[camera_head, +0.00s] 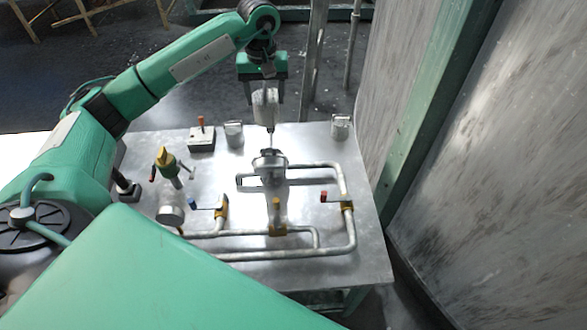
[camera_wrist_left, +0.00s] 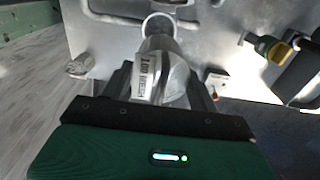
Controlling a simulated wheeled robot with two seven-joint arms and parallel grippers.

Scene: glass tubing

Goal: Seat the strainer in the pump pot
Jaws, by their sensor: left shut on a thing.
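My left gripper (camera_head: 265,96) points down over the back part of the metal table. It is shut on a pale grey strainer (camera_head: 264,108), which hangs upright with a thin stem below it. In the left wrist view the strainer (camera_wrist_left: 163,72) sits between the fingers and carries a small printed label. The grey pump pot (camera_head: 269,161) stands on the table just below and slightly in front of the strainer. Its round rim (camera_wrist_left: 157,19) shows past the strainer's far end in the left wrist view. I cannot tell whether the stem touches the pot. My right gripper is not in view.
Pipes (camera_head: 290,254) with coloured valve handles run across the table (camera_head: 350,270) in front of the pot. A yellow-topped fitting (camera_head: 166,160) and a switch box (camera_head: 201,140) stand left.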

